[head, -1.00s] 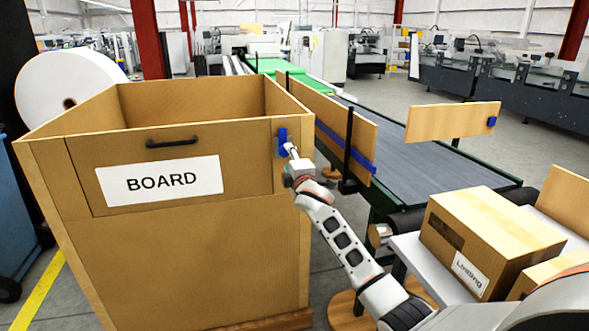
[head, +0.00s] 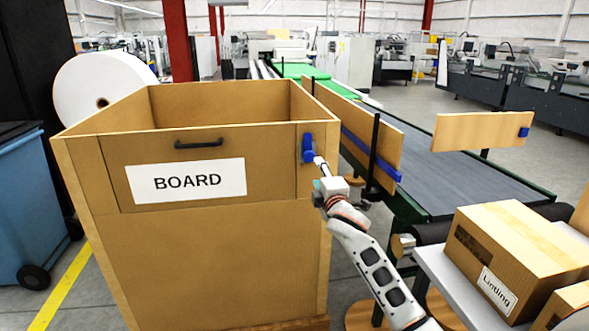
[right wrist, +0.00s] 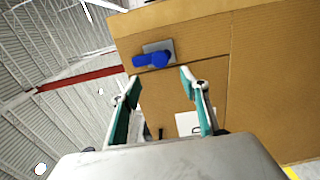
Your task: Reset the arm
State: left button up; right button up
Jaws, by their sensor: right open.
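My right gripper (head: 323,185) is in front of the right edge of a large wooden box labelled BOARD (head: 230,260). In the right wrist view the right gripper (right wrist: 160,90) has its two fingers spread with nothing between them. A blue latch handle (head: 308,148) on a grey plate sits at the upper right of the box's front. It also shows in the right wrist view, where the blue handle (right wrist: 152,59) lies beyond the fingertips, apart from them. My left gripper does not show.
A conveyor (head: 450,170) with upright wooden side boards (head: 365,135) runs at the right of the box. A carton labelled Linting (head: 510,250) rests on a grey table at the lower right. A blue bin (head: 30,210) stands at the left.

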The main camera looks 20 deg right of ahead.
jog(key=s+a+f+m+g+y, duration=0.1)
jog(key=s+a+f+y, duration=0.1)
jog(key=s+a+f, duration=0.5)
jog(key=s+a+f+m+g+y, duration=0.15)
jog(key=s+f, duration=0.35)
jog(key=f, duration=0.6)
jog(key=s+a+f+m+g+y, duration=0.1)
jog(key=s+a+f+m, duration=0.15)
jog(key=s+f, duration=0.5)
jog(key=s+a+f+m+g+y, duration=0.1)
jog(key=s+a+f, duration=0.3)
jog(key=s, duration=0.7)
jog(key=s+a+f+m+g+y, duration=0.1)
jog(key=s+a+f+m, duration=0.3)
jog(key=s+f, duration=0.5)
jog(key=shift+s+a+f+m+g+y, duration=0.2)
jog(key=shift+s+a+m+g+y, duration=0.25)
jog(key=shift+s, duration=0.45)
